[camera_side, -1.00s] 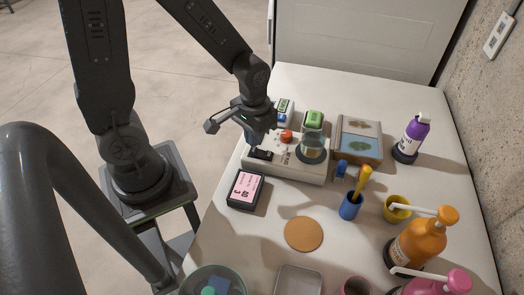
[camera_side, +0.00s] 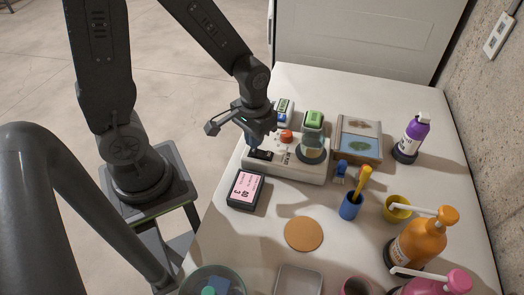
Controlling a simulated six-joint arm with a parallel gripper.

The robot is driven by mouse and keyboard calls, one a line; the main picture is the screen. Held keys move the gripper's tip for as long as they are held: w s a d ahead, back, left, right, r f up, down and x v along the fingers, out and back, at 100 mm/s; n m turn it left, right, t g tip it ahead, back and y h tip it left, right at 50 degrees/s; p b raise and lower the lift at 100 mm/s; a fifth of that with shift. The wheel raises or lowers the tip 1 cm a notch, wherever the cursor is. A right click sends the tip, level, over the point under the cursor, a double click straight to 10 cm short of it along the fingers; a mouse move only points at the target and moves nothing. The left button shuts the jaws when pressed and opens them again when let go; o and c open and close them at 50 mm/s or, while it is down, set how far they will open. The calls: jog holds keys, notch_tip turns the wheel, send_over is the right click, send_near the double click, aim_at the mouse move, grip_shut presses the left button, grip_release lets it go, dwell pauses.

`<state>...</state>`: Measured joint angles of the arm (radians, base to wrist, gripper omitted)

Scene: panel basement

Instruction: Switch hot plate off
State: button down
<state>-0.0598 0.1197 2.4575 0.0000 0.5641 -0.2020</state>
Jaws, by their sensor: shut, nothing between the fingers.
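The hot plate (camera_side: 312,173) is a white box unit on the table, with a dark round plate at its right under a glass beaker (camera_side: 313,146). A red-orange knob (camera_side: 286,136) and a black switch (camera_side: 261,155) sit on its left part. My gripper (camera_side: 254,146) is shut and empty, pointing down right over the switch. Its tips are at or just above the switch; whether they touch it I cannot tell. The gripper hides part of the unit's left end.
A black box with a pink label (camera_side: 246,187) lies just in front. A blue cup (camera_side: 350,207), purple bottle (camera_side: 413,135) and orange bottle (camera_side: 420,240) stand to the right.

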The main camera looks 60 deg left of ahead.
jog(key=shift+f, duration=1.05)
dwell(0.4)
jog(key=shift+r, duration=3.55)
jog(key=shift+r, duration=0.3)
notch_tip(320, 180, up, 6)
jog(key=m+t, duration=0.1)
jog(key=t, duration=0.1)
send_over(255, 150)
jog(key=s, duration=0.2)
jog(key=s+d+r+m+t, duration=0.1)
jog(key=s+r+m+t, duration=0.1)
jog(key=r, duration=0.5)
jog(key=shift+s+d+t, duration=0.25)
jog(key=shift+s+t, duration=0.55)
jog(key=shift+s, duration=0.25)
